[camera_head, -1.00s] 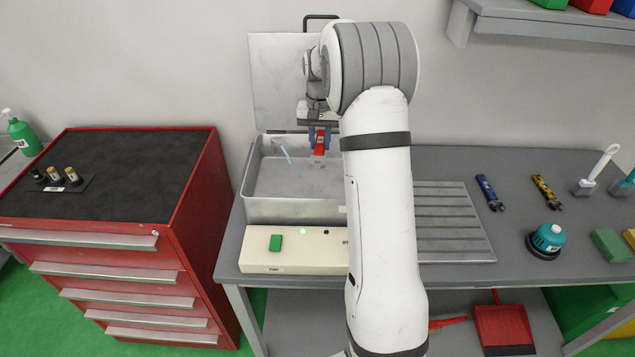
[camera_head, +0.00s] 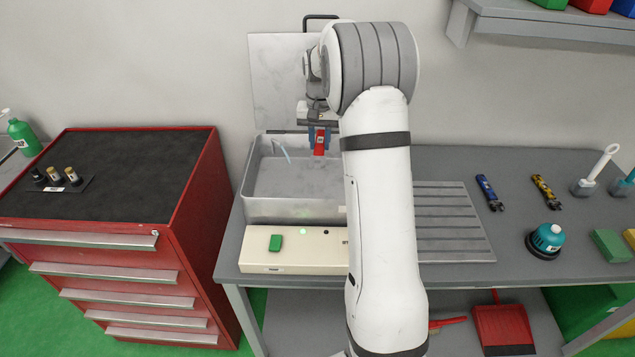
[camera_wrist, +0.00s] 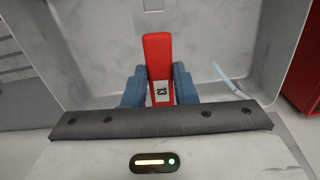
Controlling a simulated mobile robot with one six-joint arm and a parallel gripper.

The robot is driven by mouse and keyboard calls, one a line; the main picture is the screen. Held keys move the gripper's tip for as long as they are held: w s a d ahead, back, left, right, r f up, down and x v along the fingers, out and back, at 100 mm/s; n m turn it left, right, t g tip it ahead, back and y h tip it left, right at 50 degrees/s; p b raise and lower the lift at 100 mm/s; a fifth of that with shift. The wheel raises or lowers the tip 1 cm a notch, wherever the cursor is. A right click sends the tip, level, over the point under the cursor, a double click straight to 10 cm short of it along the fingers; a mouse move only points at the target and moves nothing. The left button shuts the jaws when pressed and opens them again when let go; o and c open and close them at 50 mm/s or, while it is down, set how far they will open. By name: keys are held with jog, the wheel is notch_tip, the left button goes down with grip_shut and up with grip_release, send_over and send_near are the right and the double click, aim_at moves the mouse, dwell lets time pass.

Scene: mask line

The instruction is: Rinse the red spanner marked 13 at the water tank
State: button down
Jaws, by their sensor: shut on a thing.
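My gripper (camera_head: 319,138) is shut on the red spanner (camera_head: 320,146). The spanner also shows in the wrist view (camera_wrist: 158,56), between the blue fingers (camera_wrist: 158,88), with a white label that seems to read 13. The water tank (camera_head: 292,210) is a grey open metal basin with its lid raised behind it. The spanner hangs over the back part of the tank. Its lower end reaches down toward the basin; I cannot tell whether it touches water. A pale blue stream or spout (camera_head: 281,150) shows at the tank's back left, apart from the spanner. My arm hides the tank's right side.
A cream box (camera_head: 300,262) with a green button (camera_head: 275,242) and a lit green lamp stands in front of the tank. A ribbed drain mat (camera_head: 450,222), a blue spanner (camera_head: 490,193) and a yellow spanner (camera_head: 546,191) lie right. A red cabinet (camera_head: 190,200) stands left.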

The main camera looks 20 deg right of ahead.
aim_at(319, 145)
jog(key=shift+r, duration=0.1)
jog(key=shift+r+p, duration=1.5)
jog(key=shift+r, duration=0.5)
jog(key=shift+f, duration=0.1)
